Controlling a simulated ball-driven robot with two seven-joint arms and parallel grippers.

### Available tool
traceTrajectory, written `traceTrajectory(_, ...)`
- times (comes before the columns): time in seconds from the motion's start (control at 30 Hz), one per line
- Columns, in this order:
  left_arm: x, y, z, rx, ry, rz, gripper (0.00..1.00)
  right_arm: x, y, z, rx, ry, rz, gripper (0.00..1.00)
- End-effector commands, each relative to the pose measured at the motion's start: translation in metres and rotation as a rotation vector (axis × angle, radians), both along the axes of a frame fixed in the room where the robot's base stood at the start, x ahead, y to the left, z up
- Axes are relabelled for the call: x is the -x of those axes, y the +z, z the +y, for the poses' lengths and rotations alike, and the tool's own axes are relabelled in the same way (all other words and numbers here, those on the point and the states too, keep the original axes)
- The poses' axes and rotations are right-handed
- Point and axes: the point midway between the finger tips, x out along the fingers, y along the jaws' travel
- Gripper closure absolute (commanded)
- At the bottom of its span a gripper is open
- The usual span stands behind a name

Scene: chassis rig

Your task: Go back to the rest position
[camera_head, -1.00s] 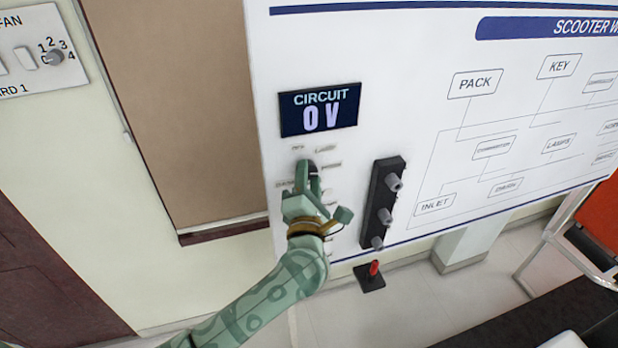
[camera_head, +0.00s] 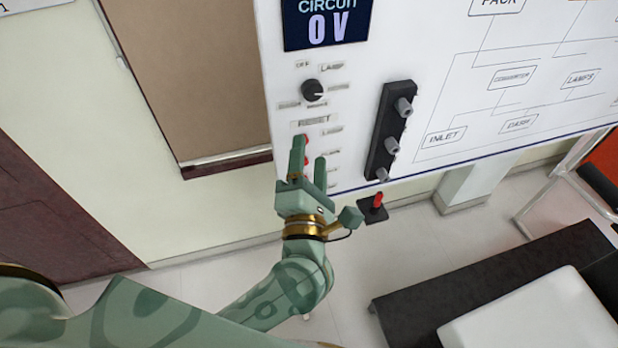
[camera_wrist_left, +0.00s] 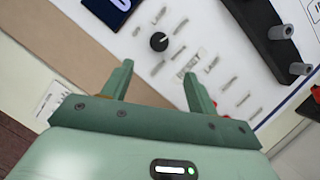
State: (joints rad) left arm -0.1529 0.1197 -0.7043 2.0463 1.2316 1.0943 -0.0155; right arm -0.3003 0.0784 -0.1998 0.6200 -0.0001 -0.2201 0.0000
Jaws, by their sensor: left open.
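My left gripper (camera_head: 308,165) is open in front of the lower left part of the white panel, with nothing between its fingers. In the head view its fingers overlap the red button area below the RESET label (camera_head: 314,120). A black rotary knob (camera_head: 313,90) sits above the fingertips, clear of them. The left wrist view also shows the gripper (camera_wrist_left: 158,85) open, with the knob (camera_wrist_left: 159,41) beyond and between the fingers, apart from them. My right gripper does not show.
The white panel (camera_head: 440,90) carries a circuit display (camera_head: 327,22) reading 0 V and a black strip with grey posts (camera_head: 390,130). A red lever on a black base (camera_head: 377,208) is below. A black bench with a white top (camera_head: 540,315) stands at lower right. Floor shows between.

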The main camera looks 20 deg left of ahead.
Motion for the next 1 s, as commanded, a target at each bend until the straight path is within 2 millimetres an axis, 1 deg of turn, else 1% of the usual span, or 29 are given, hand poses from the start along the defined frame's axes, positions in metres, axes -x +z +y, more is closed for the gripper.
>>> traceTrajectory(0.03, 0.008, -0.005, -0.002, 0.002, -0.001, 0.003, 0.41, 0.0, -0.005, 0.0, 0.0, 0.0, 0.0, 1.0)
traceTrajectory(0.1, 0.016, -0.005, -0.004, 0.001, 0.0, 0.001, 0.41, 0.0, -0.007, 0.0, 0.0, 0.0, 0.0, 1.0)
traceTrajectory(0.23, 0.024, -0.005, -0.006, 0.001, 0.0, 0.0, 0.41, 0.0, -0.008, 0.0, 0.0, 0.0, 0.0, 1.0)
traceTrajectory(0.73, 0.025, -0.005, -0.007, 0.0, 0.0, -0.001, 0.41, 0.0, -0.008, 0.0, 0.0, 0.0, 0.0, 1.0)
traceTrajectory(0.83, 0.025, -0.001, -0.012, -0.029, -0.023, -0.014, 0.41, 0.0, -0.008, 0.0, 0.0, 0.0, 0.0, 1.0)
traceTrajectory(0.87, 0.025, 0.002, -0.016, -0.059, -0.038, -0.028, 0.41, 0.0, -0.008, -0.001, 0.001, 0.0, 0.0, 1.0)
traceTrajectory(0.9, 0.024, 0.002, -0.025, -0.133, -0.066, -0.045, 0.41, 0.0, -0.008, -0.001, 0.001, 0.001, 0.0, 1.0)
traceTrajectory(0.93, 0.023, -0.002, -0.035, -0.217, -0.092, -0.055, 0.41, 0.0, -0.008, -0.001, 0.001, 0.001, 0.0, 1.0)
traceTrajectory(0.97, 0.021, -0.013, -0.045, -0.328, -0.12, -0.059, 0.41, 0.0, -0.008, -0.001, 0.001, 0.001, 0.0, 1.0)
traceTrajectory(1.0, 0.017, -0.037, -0.059, -0.502, -0.164, -0.053, 0.41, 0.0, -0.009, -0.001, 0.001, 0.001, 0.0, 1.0)
